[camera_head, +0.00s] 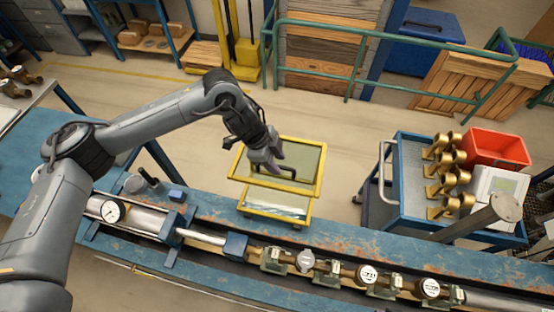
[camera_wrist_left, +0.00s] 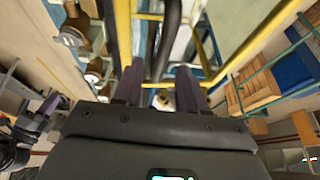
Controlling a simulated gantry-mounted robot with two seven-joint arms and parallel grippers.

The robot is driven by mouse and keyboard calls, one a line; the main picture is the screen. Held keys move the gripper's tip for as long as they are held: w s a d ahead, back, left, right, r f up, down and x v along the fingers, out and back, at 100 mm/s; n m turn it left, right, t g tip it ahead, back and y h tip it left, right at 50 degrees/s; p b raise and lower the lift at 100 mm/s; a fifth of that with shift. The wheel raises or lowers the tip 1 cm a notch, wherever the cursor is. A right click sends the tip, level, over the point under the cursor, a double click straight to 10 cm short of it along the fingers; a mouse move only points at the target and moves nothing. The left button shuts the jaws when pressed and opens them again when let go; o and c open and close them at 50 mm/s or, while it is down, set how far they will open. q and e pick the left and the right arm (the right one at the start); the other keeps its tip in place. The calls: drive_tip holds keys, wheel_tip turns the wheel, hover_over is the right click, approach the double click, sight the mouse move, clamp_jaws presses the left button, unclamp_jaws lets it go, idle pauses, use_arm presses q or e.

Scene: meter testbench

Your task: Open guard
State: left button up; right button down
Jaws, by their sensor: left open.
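The guard (camera_head: 322,170) is a clear panel in a yellow frame over the bench's back edge. It stands above a lower yellow-framed box (camera_head: 277,215); its exact tilt is unclear. A dark bar handle (camera_head: 290,178) crosses the panel. My left gripper (camera_head: 270,167) is at this handle, fingers pointing down at it. In the left wrist view, the handle (camera_wrist_left: 170,40) runs between the spread, open fingers of the left gripper (camera_wrist_left: 158,82); contact is unclear. A dark gripper with purple fingers (camera_wrist_left: 48,104), apparently my right one, shows at the left edge there. Its opening is unclear.
The blue bench (camera_head: 360,229) carries a row of gauges and brass meters (camera_head: 367,274). A blue cart (camera_head: 405,220) with brass parts and a red bin (camera_head: 495,147) stands to the right. Green railing (camera_head: 348,80) is behind, with clear floor (camera_head: 350,120) before it.

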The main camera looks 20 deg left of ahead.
use_arm(q)
drive_tip(key=shift+d+f, duration=0.2)
drive_tip(key=shift+f, duration=0.25)
clamp_jaws()
